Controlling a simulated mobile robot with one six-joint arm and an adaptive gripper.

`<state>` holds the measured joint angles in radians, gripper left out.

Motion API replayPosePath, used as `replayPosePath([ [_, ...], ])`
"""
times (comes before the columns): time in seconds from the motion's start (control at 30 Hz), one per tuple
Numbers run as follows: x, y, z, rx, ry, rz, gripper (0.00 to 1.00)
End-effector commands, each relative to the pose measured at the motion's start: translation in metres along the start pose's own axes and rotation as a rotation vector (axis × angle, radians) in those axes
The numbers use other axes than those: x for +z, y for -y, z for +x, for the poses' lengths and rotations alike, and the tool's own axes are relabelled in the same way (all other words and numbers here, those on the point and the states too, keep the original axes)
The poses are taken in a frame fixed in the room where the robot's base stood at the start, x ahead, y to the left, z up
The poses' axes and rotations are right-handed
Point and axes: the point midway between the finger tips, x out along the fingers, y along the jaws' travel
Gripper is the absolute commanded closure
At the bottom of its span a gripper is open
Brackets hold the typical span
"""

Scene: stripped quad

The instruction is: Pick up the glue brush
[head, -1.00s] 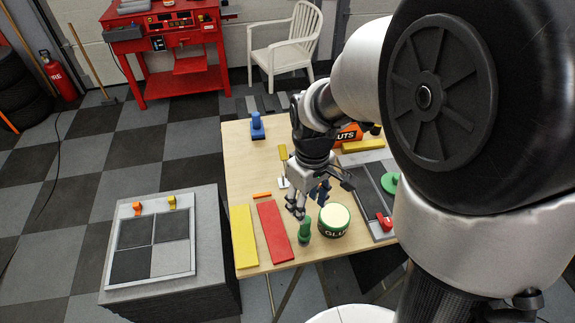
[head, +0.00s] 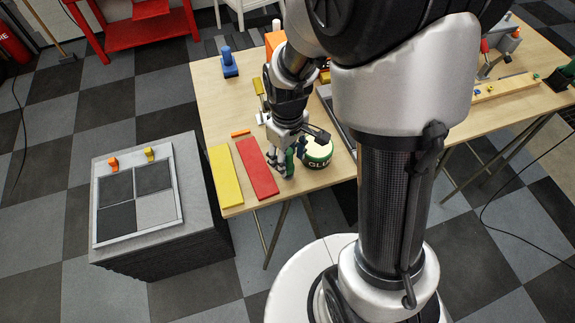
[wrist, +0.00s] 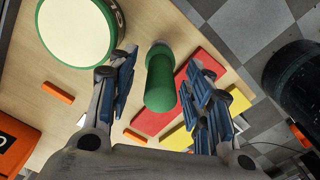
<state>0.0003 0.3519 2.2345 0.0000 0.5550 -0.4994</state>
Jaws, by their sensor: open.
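The glue brush, with a rounded green handle (wrist: 160,85), stands on the wooden table beside the glue pot. In the head view its green handle (head: 290,162) is partly hidden by my fingers. My gripper (head: 282,165) is low over the table's front part at the brush. In the wrist view my gripper (wrist: 162,78) is open, with one blue-padded finger on each side of the handle and gaps showing. The glue pot (head: 317,153), with a cream top and green label, stands right of the brush; in the wrist view the pot (wrist: 75,30) is close to the left finger.
A red board (head: 257,167) and a yellow board (head: 225,174) lie left of my gripper. A grey block with a tiled panel (head: 181,215) stands left of the table (head: 212,100).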

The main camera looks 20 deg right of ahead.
Motion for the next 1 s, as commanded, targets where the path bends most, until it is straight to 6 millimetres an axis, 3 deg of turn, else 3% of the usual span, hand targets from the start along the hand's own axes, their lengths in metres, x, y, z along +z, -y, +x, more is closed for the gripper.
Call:
replayPosePath([
  [0.1, 0.0000, 0.0001, -0.0011, 0.000, 0.000, 0.000, 0.55],
  [0.77, 0.0000, 0.0001, -0.0012, 0.000, 0.000, 0.000, 0.99],
  [1.0, -0.0001, 0.0001, -0.0013, 0.000, 0.000, 0.000, 1.00],
])
